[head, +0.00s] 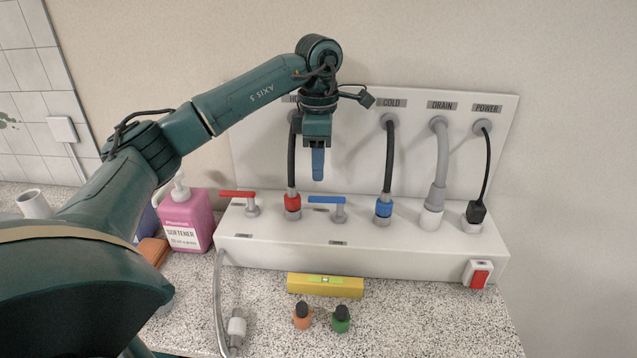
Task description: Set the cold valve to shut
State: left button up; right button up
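The cold valve is the blue lever (325,199) on the white ledge. Its handle points left from its grey stem, across the ledge. Part of a dark label shows beneath the handle. My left gripper (317,176) points down above the blue lever and shows clear of it in the picture. Its fingers overlap into one narrow blue shape, so I cannot tell whether it is open or shut. It appears to hold nothing. My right gripper is out of view.
The red lever (238,194) also points left. The red hose fitting (292,202) and blue hose fitting (384,208) flank the blue lever. A drain hose (439,165), power plug (476,212) and red switch (479,279) are right. A yellow level (325,285) lies in front. A pink softener bottle (186,222) stands left.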

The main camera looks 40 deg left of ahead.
pick_arm(q)
notch_tip(320, 180, up, 6)
jog(key=shift+r+p, duration=0.25)
jog(key=shift+p, duration=0.1)
dwell(0.4)
